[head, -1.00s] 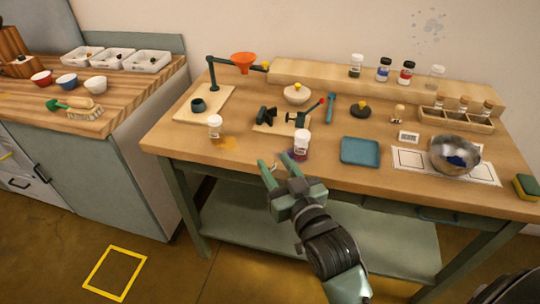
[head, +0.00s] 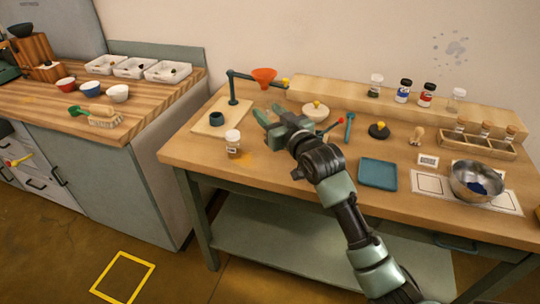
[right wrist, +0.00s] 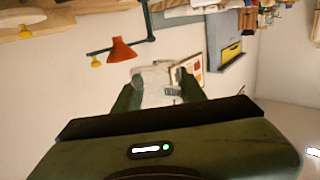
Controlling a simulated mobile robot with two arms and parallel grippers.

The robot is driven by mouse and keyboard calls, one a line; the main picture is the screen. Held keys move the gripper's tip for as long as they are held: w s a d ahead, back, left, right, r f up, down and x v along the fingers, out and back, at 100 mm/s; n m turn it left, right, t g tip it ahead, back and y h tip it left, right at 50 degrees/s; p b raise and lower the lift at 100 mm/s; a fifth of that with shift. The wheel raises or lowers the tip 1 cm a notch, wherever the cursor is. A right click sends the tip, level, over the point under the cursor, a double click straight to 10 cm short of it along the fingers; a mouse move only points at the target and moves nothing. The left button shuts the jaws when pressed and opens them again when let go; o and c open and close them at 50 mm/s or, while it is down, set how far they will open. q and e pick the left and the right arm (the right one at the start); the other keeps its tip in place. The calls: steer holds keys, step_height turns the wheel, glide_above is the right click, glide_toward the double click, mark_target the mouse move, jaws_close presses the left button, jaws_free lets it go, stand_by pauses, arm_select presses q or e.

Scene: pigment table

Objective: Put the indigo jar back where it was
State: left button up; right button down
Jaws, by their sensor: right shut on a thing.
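My right gripper (head: 271,113) is above the work table, in front of the pale bowl with a yellow knob (head: 315,110). It is shut on a pale, see-through jar-like thing (right wrist: 155,85), seen between the fingers in the right wrist view; its contents cannot be told. The head view hardly shows it. On the raised back shelf stand a jar with a blue label (head: 403,91), one with a red label (head: 427,95), and two clear ones (head: 375,86) (head: 456,100). An ochre jar (head: 233,143) stands on the table. Which jar is indigo is unclear. My left gripper is out of view.
A teal tray (head: 378,173), a metal bowl with blue powder (head: 478,182) and a wooden rack of jars (head: 480,144) are to the right. My right arm covers the table's front middle.

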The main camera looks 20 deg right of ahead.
mark_target(269, 161)
step_height(269, 161, down, 13)
steer(key=shift+f, duration=0.2)
stand_by(0.3)
steer(key=shift+f+b, duration=0.15)
steer(key=shift+b, duration=0.15)
steer(key=c, duration=0.8)
jaws_free()
steer(key=v, duration=1.2)
